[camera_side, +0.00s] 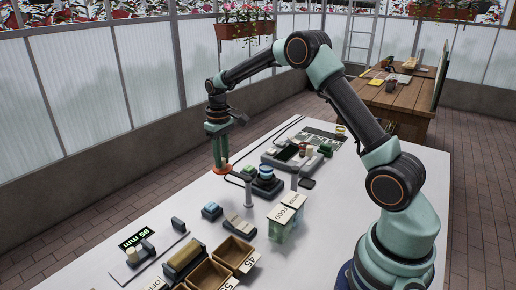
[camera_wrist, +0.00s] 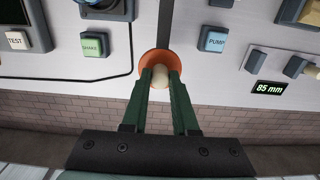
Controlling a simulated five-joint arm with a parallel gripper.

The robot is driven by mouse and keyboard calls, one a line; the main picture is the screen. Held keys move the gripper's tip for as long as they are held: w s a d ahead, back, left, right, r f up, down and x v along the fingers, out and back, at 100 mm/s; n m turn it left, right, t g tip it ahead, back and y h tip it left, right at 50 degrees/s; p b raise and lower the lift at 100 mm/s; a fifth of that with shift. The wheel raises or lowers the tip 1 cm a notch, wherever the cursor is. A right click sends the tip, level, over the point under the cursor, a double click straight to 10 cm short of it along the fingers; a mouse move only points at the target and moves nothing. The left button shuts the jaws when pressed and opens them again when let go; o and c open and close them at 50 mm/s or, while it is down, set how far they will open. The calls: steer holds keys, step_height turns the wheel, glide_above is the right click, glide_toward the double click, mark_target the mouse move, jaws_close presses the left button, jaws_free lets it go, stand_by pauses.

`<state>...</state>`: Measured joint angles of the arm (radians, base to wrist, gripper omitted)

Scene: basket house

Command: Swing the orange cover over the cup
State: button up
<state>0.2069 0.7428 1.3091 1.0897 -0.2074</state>
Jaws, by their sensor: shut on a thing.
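The orange cover (camera_side: 221,169) hangs at the table's far left edge, on a thin dark arm (camera_side: 236,175) that runs to a grey post (camera_side: 249,192). My gripper (camera_side: 220,155) is shut on the cover's pale knob (camera_wrist: 160,77), with the green fingers on either side of it. The orange disc (camera_wrist: 148,62) shows around the fingertips in the wrist view. What seems to be the cup (camera_side: 265,170), a blue-topped round thing, stands on a dark base right of the post. The cover is to its left, apart from it.
A blue PUMP button (camera_wrist: 214,42) and a green SHAKE button (camera_wrist: 94,45) flank the cover arm in the wrist view. A slider with an 85 mm display (camera_side: 136,237), brown bins (camera_side: 207,275) and a clear box (camera_side: 283,228) stand nearer. Bare tabletop lies around the cover.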

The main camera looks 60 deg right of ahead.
steer(key=shift+d, duration=0.1)
steer(key=shift+s+d, duration=0.2)
steer(key=shift+d, duration=0.75)
steer(key=shift+s+d, duration=0.2)
steer(key=shift+d, duration=0.7)
steer(key=shift+s+d, duration=0.6)
steer(key=shift+d, duration=0.2)
steer(key=shift+s+d, duration=0.55)
steer(key=shift+d, duration=0.25)
steer(key=shift+s, duration=0.1)
steer(key=shift+s+d, duration=0.5)
steer(key=shift+s, duration=0.35)
steer(key=shift+s+d, duration=0.5)
steer(key=shift+s, duration=0.3)
